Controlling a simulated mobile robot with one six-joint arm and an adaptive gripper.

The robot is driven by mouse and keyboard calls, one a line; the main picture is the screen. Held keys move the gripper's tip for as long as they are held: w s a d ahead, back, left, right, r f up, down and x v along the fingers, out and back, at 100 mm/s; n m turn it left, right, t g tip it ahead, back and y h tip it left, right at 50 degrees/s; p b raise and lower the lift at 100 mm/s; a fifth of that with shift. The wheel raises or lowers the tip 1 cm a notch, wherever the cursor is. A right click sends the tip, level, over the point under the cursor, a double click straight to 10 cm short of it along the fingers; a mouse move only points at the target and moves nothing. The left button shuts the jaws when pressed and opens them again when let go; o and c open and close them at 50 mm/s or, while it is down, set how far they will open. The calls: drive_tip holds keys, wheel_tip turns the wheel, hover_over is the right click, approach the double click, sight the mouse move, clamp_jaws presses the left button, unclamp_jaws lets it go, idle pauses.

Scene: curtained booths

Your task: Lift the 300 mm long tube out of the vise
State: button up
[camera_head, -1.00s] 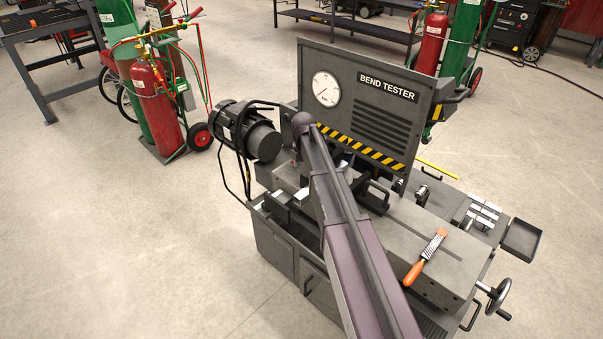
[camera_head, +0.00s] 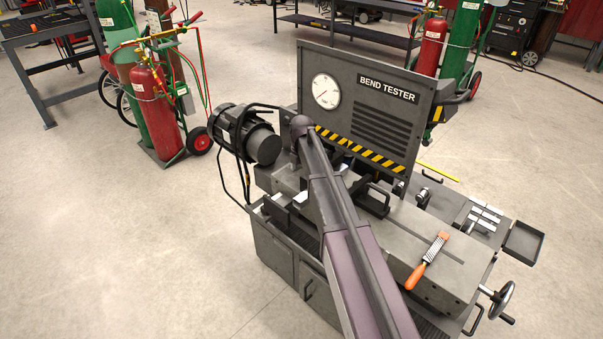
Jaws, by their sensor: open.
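My arm crosses the middle of the head view and covers part of the bend tester's bed. My gripper is hidden behind the arm, so its fingers do not show. I cannot make out the 300 mm tube. Dark blocks with light metal faces (camera_head: 301,198) stand left of the arm on the machine and may belong to the vise; I cannot tell for sure. A dark bracket-like fixture (camera_head: 372,198) stands just right of the arm.
The bend tester's upright panel (camera_head: 376,112) rises behind the bed. A motor (camera_head: 246,136) is at its left. An orange-handled tool (camera_head: 427,260) lies on the bed. A handwheel (camera_head: 502,296) and small tray (camera_head: 523,240) jut out right. Gas cylinders (camera_head: 157,110) stand far left.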

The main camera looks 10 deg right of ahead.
sight(303, 197)
drive_tip(key=shift+f+b, duration=6.2)
drive_tip(key=shift+f, duration=0.25)
clamp_jaws()
drive_tip(key=shift+s+d, duration=0.15)
drive_tip(key=shift+s, duration=0.05)
drive_tip(key=shift+s+d, duration=0.8)
drive_tip(key=shift+s, duration=0.25)
unclamp_jaws()
